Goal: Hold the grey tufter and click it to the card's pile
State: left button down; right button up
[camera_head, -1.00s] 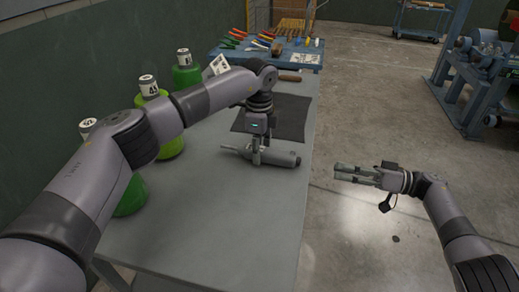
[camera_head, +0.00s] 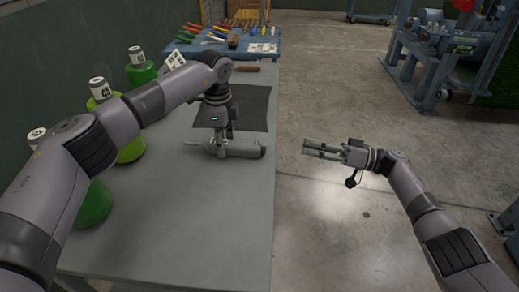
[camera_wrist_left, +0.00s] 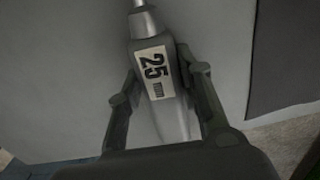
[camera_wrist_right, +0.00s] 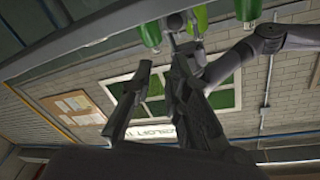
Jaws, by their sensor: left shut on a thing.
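The grey tufter (camera_head: 243,149) lies along the bench surface, its thin end to the left. I cannot tell whether it is lifted off the bench. My left gripper (camera_head: 223,145) is above it and shut on its body. In the left wrist view the tufter (camera_wrist_left: 157,75) sits between the fingers, with a "25 mm" label facing up. My right gripper (camera_head: 308,148) is over the floor, right of the bench, with nothing in it. Its fingers stand apart in the right wrist view (camera_wrist_right: 155,85). I cannot make out the card's pile for certain.
The grey bench (camera_head: 190,215) has clear room in front. A dark mat (camera_head: 258,100) lies behind the tufter. Green weighted bottles (camera_head: 130,150) line the left side, and a white marked card (camera_head: 174,59) stands behind. A blue tool table (camera_head: 240,47) is at the far end.

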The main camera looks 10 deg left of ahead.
aim_at(264, 150)
jog(key=d+r+m+t, duration=0.1)
jog(key=t, duration=0.1)
jog(key=w+d+r+m+t, duration=0.1)
jog(key=m+t, duration=0.1)
jog(key=d+r+m+t, duration=0.1)
jog(key=t, duration=0.1)
jog(key=shift+w+r+y, duration=0.25)
jog(key=shift+r+y, duration=0.05)
grip_shut()
jog(key=s+f+m+t+h, duration=0.4)
jog(key=s+m, duration=0.7)
jog(key=m, duration=0.4)
jog(key=shift+a+f+t+h, duration=0.35)
jog(key=shift+f+h, duration=0.35)
jog(key=shift+h, duration=0.5)
jog(key=s+a+x, duration=0.2)
jog(key=x, duration=1)
jog(key=shift+w+a, duration=0.25)
jog(key=shift+a, duration=0.05)
jog(key=shift+a, duration=0.15)
